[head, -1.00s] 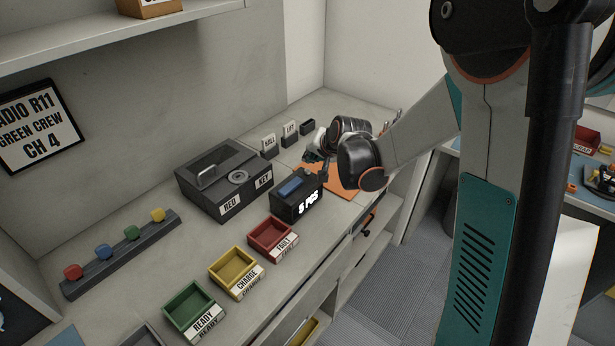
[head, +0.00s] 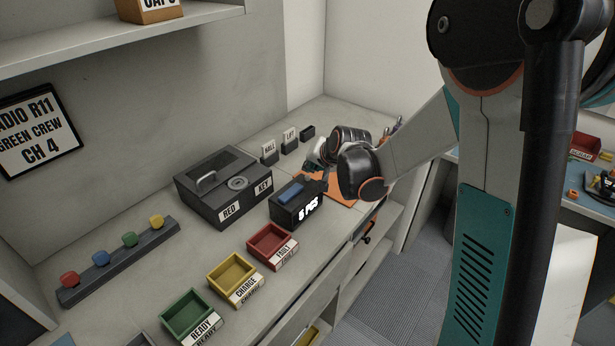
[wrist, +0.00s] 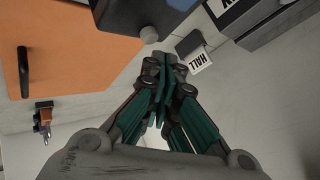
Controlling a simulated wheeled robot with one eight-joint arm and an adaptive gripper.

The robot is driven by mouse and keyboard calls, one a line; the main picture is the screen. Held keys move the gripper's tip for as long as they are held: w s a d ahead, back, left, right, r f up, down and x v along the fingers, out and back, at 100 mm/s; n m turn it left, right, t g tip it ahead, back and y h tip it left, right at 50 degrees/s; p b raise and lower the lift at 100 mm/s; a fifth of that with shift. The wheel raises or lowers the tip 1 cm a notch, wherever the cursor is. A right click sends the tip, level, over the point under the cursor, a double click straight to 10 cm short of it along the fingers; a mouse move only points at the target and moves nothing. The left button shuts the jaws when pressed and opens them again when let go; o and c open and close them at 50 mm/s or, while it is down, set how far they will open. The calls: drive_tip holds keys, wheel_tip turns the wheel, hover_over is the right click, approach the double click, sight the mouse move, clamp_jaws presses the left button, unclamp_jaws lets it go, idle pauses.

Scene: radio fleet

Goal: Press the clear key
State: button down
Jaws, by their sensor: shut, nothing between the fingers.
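The black box marked "5 PCS" (head: 284,212) stands on the bench with a blue panel (head: 291,194) on top. My gripper (head: 322,166) is just behind the box's right end, over the orange mat's side of the bench. In the wrist view my gripper (wrist: 166,66) is shut and empty. A round grey knob-like key (wrist: 149,35) shows just beyond and left of its fingertips, at the edge of a dark body. I cannot read any label on it, nor tell whether the fingers touch it. The arm and fingers partly hide the box's right end in the head view.
An orange mat (head: 342,192) lies under and beside my arm. A dark case (head: 205,210) marked RED and KEY stands left of the box. Red (head: 252,250), yellow (head: 216,281) and green (head: 174,317) trays line the front. Small holders, one marked HALL (wrist: 196,60), stand behind.

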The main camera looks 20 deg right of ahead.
sight(310, 179)
idle(0.6)
drive_tip(key=shift+f+b, duration=0.4)
drive_tip(key=shift+b, duration=0.05)
drive_tip(key=shift+f+b, duration=0.45)
drive_tip(key=shift+f, duration=0.1)
idle(0.6)
drive_tip(key=shift+r, duration=0.1)
drive_tip(key=shift+r+p, duration=0.65)
drive_tip(key=shift+r, duration=0.25)
drive_tip(key=shift+r+p, duration=1.6)
drive_tip(key=shift+r, duration=0.9)
